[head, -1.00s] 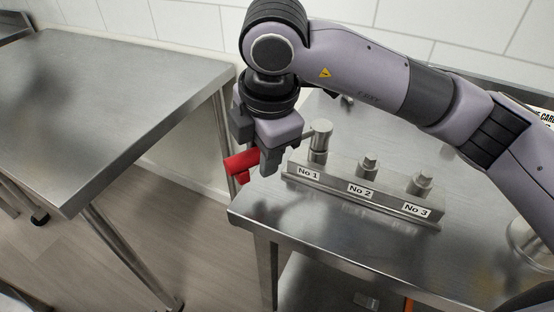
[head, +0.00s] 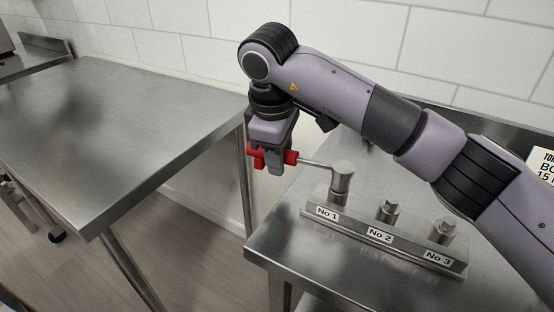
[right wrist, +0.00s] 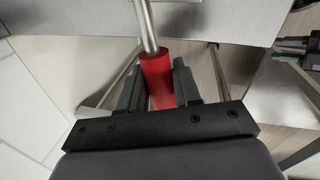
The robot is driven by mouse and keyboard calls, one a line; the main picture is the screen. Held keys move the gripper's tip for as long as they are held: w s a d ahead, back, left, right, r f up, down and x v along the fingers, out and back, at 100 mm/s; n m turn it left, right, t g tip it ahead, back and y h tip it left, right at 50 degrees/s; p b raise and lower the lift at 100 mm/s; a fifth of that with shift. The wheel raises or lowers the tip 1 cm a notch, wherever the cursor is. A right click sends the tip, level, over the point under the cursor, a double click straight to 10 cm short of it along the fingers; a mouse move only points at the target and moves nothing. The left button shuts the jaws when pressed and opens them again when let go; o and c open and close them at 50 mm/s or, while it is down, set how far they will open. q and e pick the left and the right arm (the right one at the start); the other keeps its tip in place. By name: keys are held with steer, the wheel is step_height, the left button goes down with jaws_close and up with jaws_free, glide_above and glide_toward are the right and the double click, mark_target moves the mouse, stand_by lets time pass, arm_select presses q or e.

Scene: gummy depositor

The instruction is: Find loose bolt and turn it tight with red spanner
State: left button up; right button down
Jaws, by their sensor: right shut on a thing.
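My right gripper (head: 272,164) is shut on the red handle of the spanner (head: 290,157). In the right wrist view the red handle (right wrist: 158,78) lies between the fingers, and its metal shaft runs away from me. In the head view the shaft runs right to an upright cylindrical socket head (head: 343,176), seated over the No 1 post. The bolt top at No 1 is hidden under the socket. The No 2 bolt (head: 388,209) and No 3 bolt (head: 443,231) stand uncovered with hex heads showing. My left gripper is not in the head view.
The labelled metal block (head: 400,255) stands on a steel table (head: 285,240). Another steel table (head: 130,115) is at the left, with a floor gap between. A tiled wall (head: 350,50) runs behind. Dark parts at the wrist view's right edge are unclear.

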steer(key=shift+w+d+m, duration=0.3)
steer(key=shift+w+m, duration=0.3)
steer(key=shift+m, duration=0.1)
steer(key=shift+r, duration=0.15)
steer(key=shift+w+p+v, duration=0.2)
steer(key=shift+p+v, duration=0.6)
steer(key=shift+v, duration=0.3)
steer(key=shift+d, duration=0.1)
steer(key=s+d+n+y, duration=0.3)
steer(key=s+n, duration=1.2)
steer(key=n, duration=0.2)
steer(key=shift+g, duration=0.4)
